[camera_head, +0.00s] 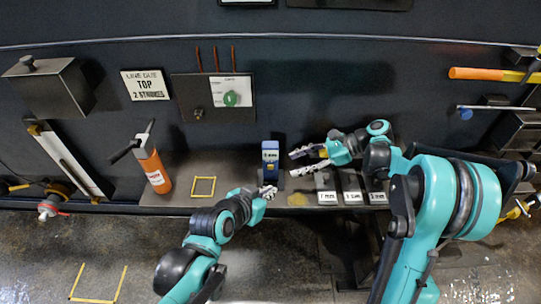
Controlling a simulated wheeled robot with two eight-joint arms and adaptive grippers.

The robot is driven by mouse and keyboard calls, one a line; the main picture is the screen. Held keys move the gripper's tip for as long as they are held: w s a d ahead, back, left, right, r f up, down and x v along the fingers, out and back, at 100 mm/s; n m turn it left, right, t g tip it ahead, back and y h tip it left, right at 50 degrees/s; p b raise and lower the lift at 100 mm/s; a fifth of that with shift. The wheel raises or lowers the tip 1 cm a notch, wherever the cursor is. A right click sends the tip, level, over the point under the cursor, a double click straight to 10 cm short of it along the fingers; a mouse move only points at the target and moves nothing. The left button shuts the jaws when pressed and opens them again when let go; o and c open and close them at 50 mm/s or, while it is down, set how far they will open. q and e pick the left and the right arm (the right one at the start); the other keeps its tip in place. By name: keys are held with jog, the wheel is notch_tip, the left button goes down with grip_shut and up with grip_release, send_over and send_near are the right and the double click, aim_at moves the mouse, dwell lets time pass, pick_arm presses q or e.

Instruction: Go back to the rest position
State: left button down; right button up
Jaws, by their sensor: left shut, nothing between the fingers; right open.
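My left gripper (267,192) is shut and empty, at the front edge of the shelf just below the blue device. My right gripper (294,163) is open, with its fingers pointing left, a little right of the blue device. The blue device (270,155) stands upright on the shelf in a dark holder. The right arm reaches in from the lower right, and the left arm comes up from the bottom. Whether either gripper touches the device or the shelf is hard to tell.
The shelf (225,168) carries an orange bottle (154,170), a yellow square outline (203,186) and labelled blocks (352,197). A panel with a green tag (231,98) hangs behind. An orange-handled tool (476,74) is at the upper right.

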jog(key=shift+v, duration=1.65)
